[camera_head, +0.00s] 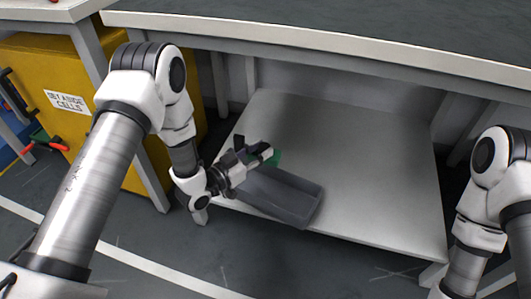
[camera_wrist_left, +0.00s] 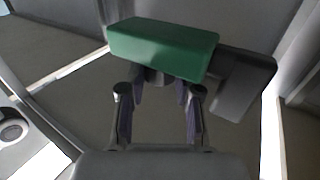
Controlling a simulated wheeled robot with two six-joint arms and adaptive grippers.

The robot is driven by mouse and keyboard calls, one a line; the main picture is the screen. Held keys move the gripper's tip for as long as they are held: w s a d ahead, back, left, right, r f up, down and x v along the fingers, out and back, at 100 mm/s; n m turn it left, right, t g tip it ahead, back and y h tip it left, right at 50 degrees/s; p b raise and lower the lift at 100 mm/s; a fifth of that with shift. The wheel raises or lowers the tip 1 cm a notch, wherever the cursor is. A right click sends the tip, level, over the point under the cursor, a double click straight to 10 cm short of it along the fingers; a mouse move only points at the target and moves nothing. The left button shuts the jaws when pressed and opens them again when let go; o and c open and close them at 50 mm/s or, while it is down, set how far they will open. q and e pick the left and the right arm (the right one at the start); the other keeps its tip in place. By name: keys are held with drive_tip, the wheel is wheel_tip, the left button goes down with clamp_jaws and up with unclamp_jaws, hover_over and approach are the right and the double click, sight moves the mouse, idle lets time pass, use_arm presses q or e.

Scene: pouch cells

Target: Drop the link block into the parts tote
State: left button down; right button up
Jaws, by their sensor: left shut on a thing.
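The green link block (camera_head: 275,158) is in my left gripper (camera_head: 264,155), held just above the lower shelf area. In the left wrist view the green block (camera_wrist_left: 160,48) lies across the tips of my left gripper (camera_wrist_left: 160,86), which is shut on it. The dark grey parts tote (camera_head: 302,192) sits at the front left of the lower shelf. The gripper and block are over or beside its back left end and hide part of it. My right gripper is out of view; only its arm shows at the right.
The lower shelf (camera_head: 370,170) under the bench (camera_head: 350,40) is otherwise bare. The bench top overhangs it, with legs at both sides. A yellow cabinet (camera_head: 60,70) labelled "SET ASIDE CELLS" stands at the left. In the left wrist view a dark grey piece (camera_wrist_left: 245,85) shows behind the block.

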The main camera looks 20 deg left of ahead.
use_arm(q)
wheel_tip(320, 180, down, 5)
drive_tip(key=b, duration=0.4)
drive_tip(key=c, duration=0.7)
unclamp_jaws()
drive_tip(key=v, duration=1.2)
